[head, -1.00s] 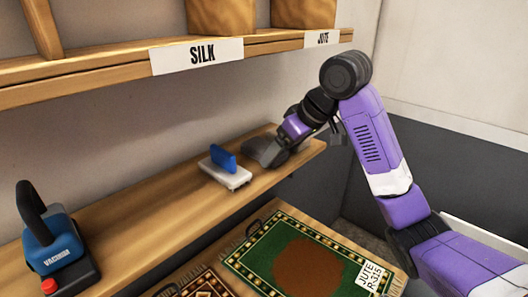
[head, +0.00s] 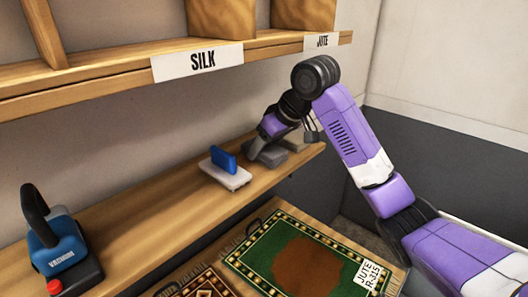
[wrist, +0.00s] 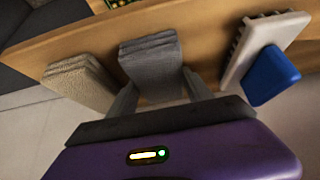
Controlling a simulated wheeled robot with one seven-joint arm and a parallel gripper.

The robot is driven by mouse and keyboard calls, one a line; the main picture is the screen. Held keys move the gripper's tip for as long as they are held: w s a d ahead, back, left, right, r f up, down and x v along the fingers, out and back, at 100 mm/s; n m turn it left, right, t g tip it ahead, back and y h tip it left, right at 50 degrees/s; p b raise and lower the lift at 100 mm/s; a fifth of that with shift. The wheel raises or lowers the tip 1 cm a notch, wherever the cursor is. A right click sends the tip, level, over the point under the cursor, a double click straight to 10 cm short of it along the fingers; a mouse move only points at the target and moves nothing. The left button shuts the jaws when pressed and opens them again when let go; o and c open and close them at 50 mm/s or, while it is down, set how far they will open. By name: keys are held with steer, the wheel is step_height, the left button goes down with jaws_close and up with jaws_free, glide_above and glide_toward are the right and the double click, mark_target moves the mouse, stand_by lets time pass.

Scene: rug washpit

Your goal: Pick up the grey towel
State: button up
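The folded grey towel (wrist: 152,62) lies on the wooden shelf in the wrist view, its layers stacked. My gripper (wrist: 159,82) is open, with one dark finger on each side of the towel's near part. Whether the fingers touch it is hard to tell. In the head view my gripper (head: 262,147) is low over the far right part of the shelf, and the grey towel there is partly hidden by it and similar in colour.
A beige folded towel (wrist: 80,82) lies close left of the grey one in the wrist view. A white brush with a blue handle (head: 226,166) stands on its other side. A blue vacuum (head: 57,248) is farther along the shelf (head: 150,222). The SILK shelf (head: 100,78) hangs above.

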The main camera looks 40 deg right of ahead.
steer(key=c, duration=0.6)
steer(key=shift+r, duration=0.1)
steer(key=shift+r+b, duration=0.15)
steer(key=shift+b, duration=0.2)
steer(key=s, duration=1.8)
steer(key=shift+d, duration=0.3)
